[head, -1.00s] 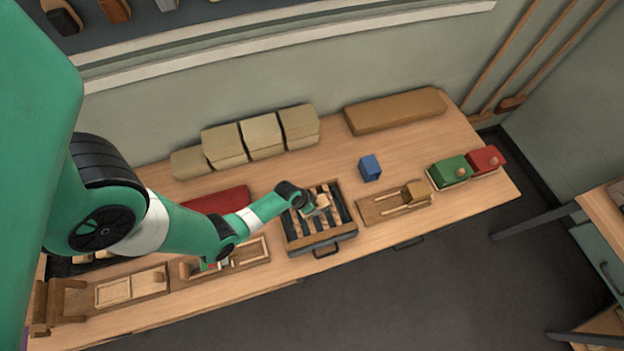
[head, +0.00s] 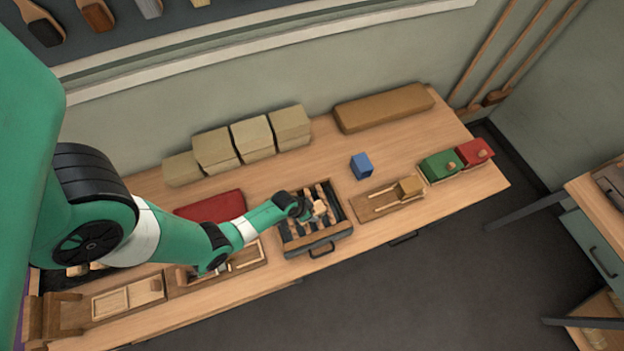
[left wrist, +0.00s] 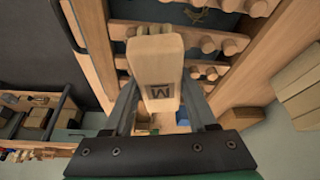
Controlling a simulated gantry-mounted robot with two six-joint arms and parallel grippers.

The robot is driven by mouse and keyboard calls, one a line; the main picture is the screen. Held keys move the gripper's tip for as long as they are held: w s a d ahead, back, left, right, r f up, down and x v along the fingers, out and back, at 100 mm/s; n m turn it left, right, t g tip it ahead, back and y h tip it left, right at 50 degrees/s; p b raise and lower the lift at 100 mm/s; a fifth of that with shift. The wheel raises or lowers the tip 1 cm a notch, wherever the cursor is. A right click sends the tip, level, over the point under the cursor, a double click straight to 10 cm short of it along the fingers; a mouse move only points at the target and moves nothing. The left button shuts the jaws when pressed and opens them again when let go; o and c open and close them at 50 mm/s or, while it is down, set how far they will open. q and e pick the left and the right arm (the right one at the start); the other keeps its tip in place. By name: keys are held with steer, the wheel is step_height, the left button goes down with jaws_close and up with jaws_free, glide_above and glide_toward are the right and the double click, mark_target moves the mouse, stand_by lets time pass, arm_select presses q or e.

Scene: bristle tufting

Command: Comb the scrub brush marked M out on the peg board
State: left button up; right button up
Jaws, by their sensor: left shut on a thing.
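The scrub brush (left wrist: 158,75) is a pale wooden block with a dark M on its face in the left wrist view. My left gripper (left wrist: 159,100) is shut on it, one finger on each side. In the head view the brush (head: 319,208) is at the tip of my left gripper (head: 312,212), over the peg board (head: 328,238), a dark-framed wooden board with rows of pegs and a handle. In the left wrist view rows of pegs (left wrist: 228,46) lie behind the brush. I cannot tell whether the bristles touch the pegs. My right gripper is not in view.
A blue block (head: 361,165) and a wooden tray (head: 385,203) are right of the peg board. Green (head: 440,166) and red (head: 474,152) boxes sit at the right end. A red pad (head: 212,206) lies behind my arm. Tan blocks (head: 252,137) line the back.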

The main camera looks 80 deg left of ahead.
arm_select(q)
steer(key=shift+s+a+b, duration=0.5)
steer(key=shift+a+b, duration=0.1)
steer(key=shift+a, duration=2.7)
steer(key=shift+w+d+f+p, duration=0.15)
steer(key=shift+d+p, duration=0.15)
steer(key=shift+d, duration=1)
steer(key=shift+w+d+r+p, duration=0.1)
steer(key=shift+d+p, duration=0.15)
steer(key=shift+d, duration=1.1)
steer(key=shift+w+d+f+p, duration=0.15)
steer(key=shift+d+p, duration=0.15)
steer(key=shift+d, duration=1)
steer(key=shift+a, duration=0.15)
steer(key=shift+a, duration=0.3)
jaws_close()
steer(key=shift+a+b, duration=0.8)
steer(key=shift+a, duration=2.75)
step_height(320, 180, up, 7)
steer(key=p, duration=0.5)
steer(key=shift+s+f+p, duration=0.2)
steer(key=shift+s+p, duration=0.2)
